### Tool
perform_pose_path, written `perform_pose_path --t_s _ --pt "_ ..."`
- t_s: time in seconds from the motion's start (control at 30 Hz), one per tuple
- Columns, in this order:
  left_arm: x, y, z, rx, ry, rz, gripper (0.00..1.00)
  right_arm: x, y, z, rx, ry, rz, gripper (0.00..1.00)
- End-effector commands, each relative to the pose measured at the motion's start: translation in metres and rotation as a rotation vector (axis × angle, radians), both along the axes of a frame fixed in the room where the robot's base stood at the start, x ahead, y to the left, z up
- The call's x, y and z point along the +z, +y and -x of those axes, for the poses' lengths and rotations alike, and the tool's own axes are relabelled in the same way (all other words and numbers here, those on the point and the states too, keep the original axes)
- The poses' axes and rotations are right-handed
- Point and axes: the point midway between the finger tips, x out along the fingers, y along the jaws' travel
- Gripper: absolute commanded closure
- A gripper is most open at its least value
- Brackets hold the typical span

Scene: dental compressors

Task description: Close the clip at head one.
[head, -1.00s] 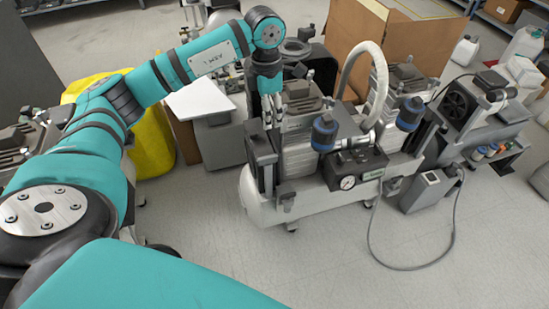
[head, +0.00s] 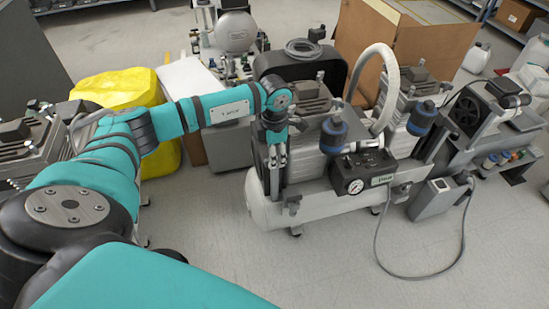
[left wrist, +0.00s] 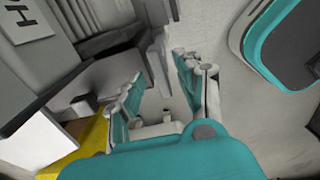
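The compressor has a white tank (head: 262,208) and two finned heads, a left one (head: 305,103) and a right one (head: 408,80). My left gripper (head: 277,162) points down beside the left head, at the tank's left end. In the left wrist view its two fingers stand apart with nothing between them (left wrist: 160,82). Grey ribbed housing (left wrist: 105,30) lies beside the fingers there. I cannot make out the clip in either view; the gripper and arm may hide it. My right gripper is not in view.
A gauge box (head: 362,173) and blue-capped filters (head: 333,133) sit at the compressor's front. A white hose (head: 376,60) arches between the heads.

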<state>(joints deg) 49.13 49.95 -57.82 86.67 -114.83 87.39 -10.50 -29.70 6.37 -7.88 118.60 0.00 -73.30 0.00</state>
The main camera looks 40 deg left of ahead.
Motion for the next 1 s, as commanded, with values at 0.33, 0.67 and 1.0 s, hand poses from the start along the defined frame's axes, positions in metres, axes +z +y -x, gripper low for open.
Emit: perform_pose_path --t_s 0.33,0.67,1.0 --pt "-0.0105 -0.0004 0.0002 -0.001 -0.001 0.001 0.64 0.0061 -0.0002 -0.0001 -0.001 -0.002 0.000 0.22" --pt "-0.0100 -0.0002 0.0002 -0.001 0.000 0.000 0.97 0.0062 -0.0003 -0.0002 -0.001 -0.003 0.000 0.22" --pt "-0.0099 -0.0001 0.0001 -0.009 0.000 0.000 1.00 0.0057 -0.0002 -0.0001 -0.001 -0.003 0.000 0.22"
